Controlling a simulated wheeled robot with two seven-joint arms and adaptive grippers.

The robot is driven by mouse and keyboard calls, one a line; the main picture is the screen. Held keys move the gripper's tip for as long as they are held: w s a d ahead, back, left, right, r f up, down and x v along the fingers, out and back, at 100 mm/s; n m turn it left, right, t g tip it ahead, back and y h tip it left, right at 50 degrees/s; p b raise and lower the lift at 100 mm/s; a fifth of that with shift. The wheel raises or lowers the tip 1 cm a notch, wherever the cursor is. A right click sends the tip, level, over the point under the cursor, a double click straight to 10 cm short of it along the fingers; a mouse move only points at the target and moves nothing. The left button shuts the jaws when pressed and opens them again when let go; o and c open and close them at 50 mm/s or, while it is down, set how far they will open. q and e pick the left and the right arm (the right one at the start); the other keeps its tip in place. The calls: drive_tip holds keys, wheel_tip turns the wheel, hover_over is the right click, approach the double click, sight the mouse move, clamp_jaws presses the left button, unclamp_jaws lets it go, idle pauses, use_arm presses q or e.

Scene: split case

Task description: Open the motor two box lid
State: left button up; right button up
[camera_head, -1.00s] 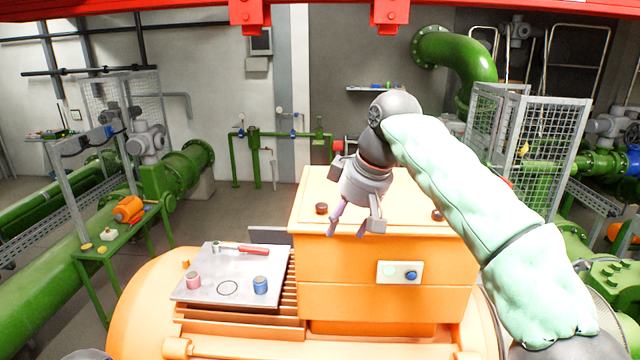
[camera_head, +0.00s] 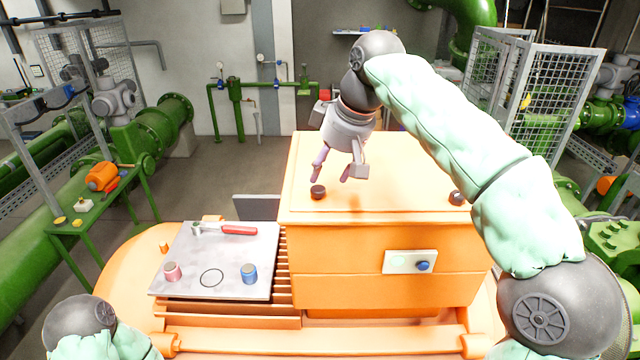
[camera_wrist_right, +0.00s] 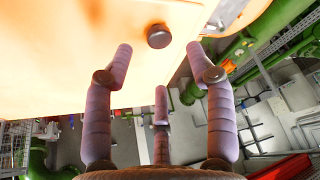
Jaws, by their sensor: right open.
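The orange motor box (camera_head: 382,285) stands in the middle of the head view, with its flat lid (camera_head: 405,170) shut on top. A dark round knob (camera_head: 318,192) sits near the lid's front left and another knob (camera_head: 457,198) near its front right. My right gripper (camera_head: 333,174) is open and empty, pointing down over the lid's left part beside the left knob. In the right wrist view one knob (camera_wrist_right: 159,36) lies beyond the spread fingers (camera_wrist_right: 160,75), apart from them. My left arm shows only at the lower left; its gripper is out of view.
A grey plate (camera_head: 235,262) left of the box holds a red-handled tool (camera_head: 238,230), a pink cylinder (camera_head: 172,271) and a blue cylinder (camera_head: 249,273). A panel with a blue button (camera_head: 423,265) is on the box front. Green pipes and mesh guards (camera_head: 548,105) stand around.

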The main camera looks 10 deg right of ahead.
sight(319, 188)
drive_tip(key=x, duration=0.5)
drive_tip(key=shift+w+d+r, duration=0.1)
drive_tip(key=shift+w, duration=0.25)
drive_tip(key=shift+s+f, duration=0.1)
drive_tip(key=shift+f, duration=0.6)
drive_tip(key=shift+w+a+f, duration=0.15)
drive_tip(key=shift+w+a, duration=0.1)
drive_tip(key=shift+w, duration=0.05)
drive_tip(key=shift+s+d, duration=0.1)
drive_tip(key=shift+s, duration=0.05)
clamp_jaws()
